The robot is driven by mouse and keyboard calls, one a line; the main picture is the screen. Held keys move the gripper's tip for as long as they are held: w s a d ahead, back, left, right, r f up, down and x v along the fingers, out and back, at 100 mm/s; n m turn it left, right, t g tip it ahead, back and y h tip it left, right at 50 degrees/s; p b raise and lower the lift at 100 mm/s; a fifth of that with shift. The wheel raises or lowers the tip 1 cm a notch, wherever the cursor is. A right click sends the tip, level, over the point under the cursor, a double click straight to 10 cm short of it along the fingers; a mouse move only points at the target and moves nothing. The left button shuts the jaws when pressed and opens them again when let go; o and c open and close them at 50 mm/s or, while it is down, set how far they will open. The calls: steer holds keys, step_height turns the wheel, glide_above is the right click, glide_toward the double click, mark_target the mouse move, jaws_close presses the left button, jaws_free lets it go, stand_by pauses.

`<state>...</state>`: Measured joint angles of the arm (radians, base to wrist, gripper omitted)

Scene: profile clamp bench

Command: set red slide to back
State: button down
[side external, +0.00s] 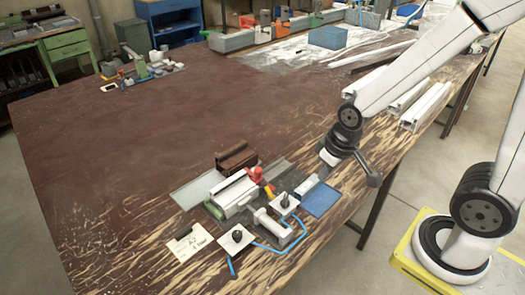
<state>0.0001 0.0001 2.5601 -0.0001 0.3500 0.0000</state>
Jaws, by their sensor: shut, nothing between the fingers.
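The clamp fixture has a long white and grey profile (233,192) lying across it. A small red part (257,174), which looks like the red slide, sits at the right end of the profile. A small yellow piece (269,189) is just in front of it. My gripper (326,168) is to the right of the red part, apart from it, above the right side of the fixture. Its fingers are small and partly hidden here, but it is shut and empty. The exact position of the slide along its track is too small to tell.
Two black knobs on white plates (237,237), a grey cylinder (273,225) and blue hoses (270,247) crowd the fixture's front. A brown block (236,157) stands behind. A blue pad (320,199) lies right.

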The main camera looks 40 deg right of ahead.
steer(key=c, duration=0.7)
jaws_free()
steer(key=shift+w, duration=0.1)
steer(key=shift+o, duration=0.2)
steer(key=shift+w, duration=0.25)
steer(key=m+g, duration=0.2)
steer(key=m, duration=0.6)
glide_toward(258, 170)
steer(key=shift+s+d+f, duration=0.1)
steer(key=shift+s+f, duration=0.1)
steer(key=shift+f, duration=0.15)
steer(key=shift+w+f+m+g, duration=0.25)
steer(key=shift+w+m+g, duration=0.05)
steer(key=shift+w+m, duration=0.2)
steer(key=shift+f, duration=3.85)
